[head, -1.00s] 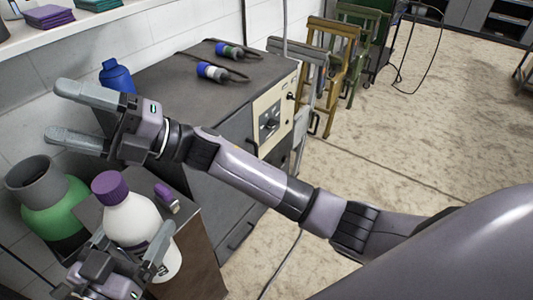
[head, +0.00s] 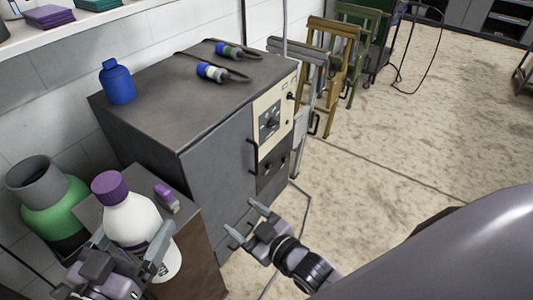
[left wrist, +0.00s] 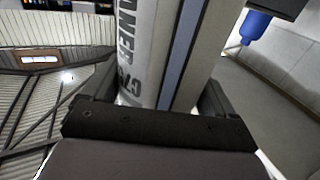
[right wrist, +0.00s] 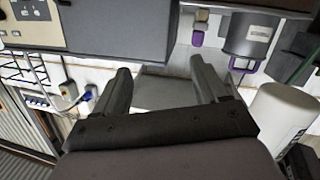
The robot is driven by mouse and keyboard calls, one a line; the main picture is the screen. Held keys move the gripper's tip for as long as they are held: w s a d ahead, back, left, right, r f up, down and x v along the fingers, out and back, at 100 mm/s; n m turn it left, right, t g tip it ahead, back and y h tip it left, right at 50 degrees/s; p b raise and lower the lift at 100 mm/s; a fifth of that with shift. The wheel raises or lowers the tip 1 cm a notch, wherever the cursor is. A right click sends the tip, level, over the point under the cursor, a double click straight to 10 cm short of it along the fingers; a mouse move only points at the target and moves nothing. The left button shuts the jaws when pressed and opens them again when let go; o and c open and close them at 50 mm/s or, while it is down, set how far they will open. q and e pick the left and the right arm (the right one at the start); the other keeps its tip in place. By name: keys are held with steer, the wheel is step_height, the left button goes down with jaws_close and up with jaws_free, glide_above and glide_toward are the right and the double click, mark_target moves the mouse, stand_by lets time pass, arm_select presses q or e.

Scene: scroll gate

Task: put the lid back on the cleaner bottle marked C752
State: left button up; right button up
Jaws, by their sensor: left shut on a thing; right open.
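A white cleaner bottle (head: 127,219) stands upright with a purple lid (head: 109,187) on its top; I cannot tell how firmly it is seated. In the left wrist view the bottle's side (left wrist: 138,40) shows dark lettering ending in "ANER" and a code beginning "C7", the rest hidden. My left gripper (head: 130,255) is shut around the lower part of the bottle; its fingers show at both sides in the left wrist view. My right gripper (head: 242,220) is open and empty, to the right of the bottle and apart from it, in front of the grey cabinet.
A green container with a grey top (head: 55,205) stands left. The grey cabinet (head: 170,120) behind carries a blue bottle (head: 117,82) and two cable plugs. Open floor lies right.

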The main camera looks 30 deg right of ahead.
steer(key=s+d+f+m+g+h, duration=0.1)
steer(key=s+d+f+m+g, duration=0.1)
steer(key=s, duration=0.4)
steer(key=s+d+f+m+g+h, duration=0.1)
steer(key=s+d+f+m+g, duration=0.1)
steer(key=s+f, duration=0.5)
steer(key=d+g, duration=0.1)
steer(key=d, duration=0.1)
steer(key=shift+s+d+h, duration=0.25)
steer(key=shift+d+h, duration=0.1)
steer(key=shift+h, duration=0.05)
